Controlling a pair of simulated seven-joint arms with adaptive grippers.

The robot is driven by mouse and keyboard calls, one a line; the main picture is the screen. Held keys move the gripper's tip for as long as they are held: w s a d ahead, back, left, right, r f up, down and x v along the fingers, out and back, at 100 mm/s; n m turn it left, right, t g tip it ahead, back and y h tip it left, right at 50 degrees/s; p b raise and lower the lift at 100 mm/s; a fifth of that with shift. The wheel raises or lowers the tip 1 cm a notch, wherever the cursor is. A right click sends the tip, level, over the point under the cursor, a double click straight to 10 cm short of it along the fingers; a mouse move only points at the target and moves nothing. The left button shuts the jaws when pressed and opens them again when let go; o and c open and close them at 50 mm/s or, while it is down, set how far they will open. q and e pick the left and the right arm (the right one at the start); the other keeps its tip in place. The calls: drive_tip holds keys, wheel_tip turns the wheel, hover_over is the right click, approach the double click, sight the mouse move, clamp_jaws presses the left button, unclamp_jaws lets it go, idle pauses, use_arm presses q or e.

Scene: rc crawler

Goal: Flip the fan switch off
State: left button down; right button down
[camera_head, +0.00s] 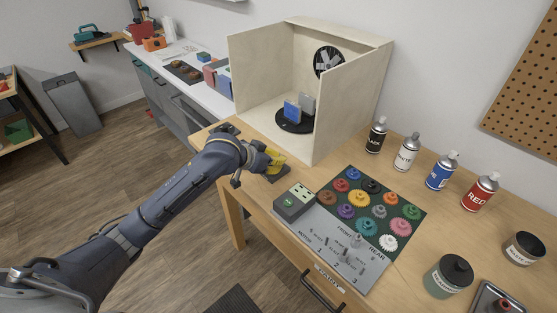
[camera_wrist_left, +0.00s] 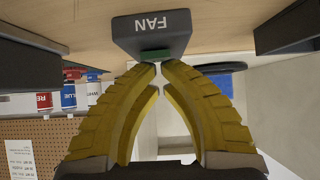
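The fan switch is a dark grey box marked FAN (camera_wrist_left: 151,33), upside down in the left wrist view, with a green rocker (camera_wrist_left: 153,55) on the face toward my fingers. In the head view the dark box (camera_head: 276,176) shows partly beneath my left gripper (camera_head: 273,161), at the table's edge. In the left wrist view my left gripper's yellow fingertips (camera_wrist_left: 154,67) are brought together with nothing visible between them. They are right at the green rocker; I cannot tell whether they touch it. The fan (camera_head: 328,62) is on the spray booth's back wall. My right gripper is not in view.
The open spray booth (camera_head: 262,75) stands behind my left gripper, holding a blue block on a black turntable (camera_head: 294,120). A grey box with green buttons (camera_head: 294,203) sits to the right, beside a gear mat (camera_head: 405,203). Several spray cans (camera_head: 407,152) stand at the back.

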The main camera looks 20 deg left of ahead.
use_arm(q)
drive_tip(key=shift+s+a+r, duration=0.1)
drive_tip(key=shift+s+a, duration=0.1)
drive_tip(key=shift+s, duration=0.15)
wheel_tip(320, 180, up, 5)
drive_tip(key=shift+a, duration=0.1)
drive_tip(key=w+r+v, duration=0.1)
drive_tip(key=v, duration=0.7)
drive_tip(key=shift+s+d+r, duration=0.25)
drive_tip(key=shift+d+r, duration=0.05)
drive_tip(key=shift+r, duration=0.2)
